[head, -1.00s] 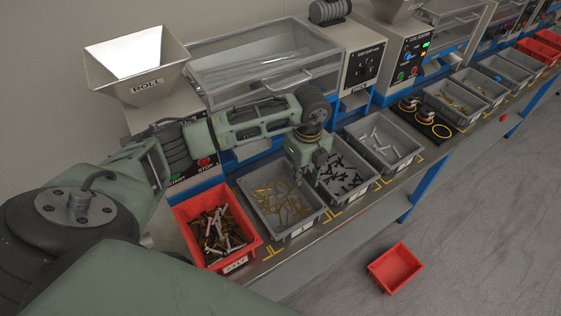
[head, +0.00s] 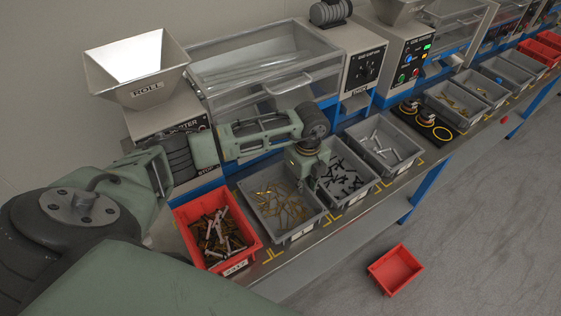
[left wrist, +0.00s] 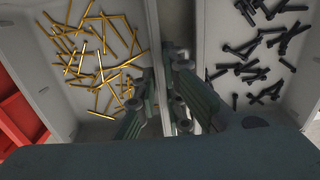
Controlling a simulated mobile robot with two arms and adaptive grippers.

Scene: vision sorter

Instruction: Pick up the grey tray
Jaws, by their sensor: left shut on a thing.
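A grey tray (head: 258,214) with thin gold pins stands on the bench beside a grey tray (head: 352,199) with dark bolts. My left gripper (head: 312,181) is down at the adjoining walls of these two trays. In the left wrist view my left gripper (left wrist: 172,85) is shut on a tray wall at the narrow gap. The gold-pin tray (left wrist: 85,112) is left of the fingers and the dark-bolt tray (left wrist: 218,52) is right. The fingertips are partly hidden, so I cannot tell for certain which wall is held. My right gripper is not in view.
A red bin (head: 250,256) of mixed parts stands left of the gold-pin tray. Another grey tray (head: 398,166) with silver bolts stands to the right. Sorter machines line the back. An empty red bin (head: 396,270) lies on the otherwise clear floor in front.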

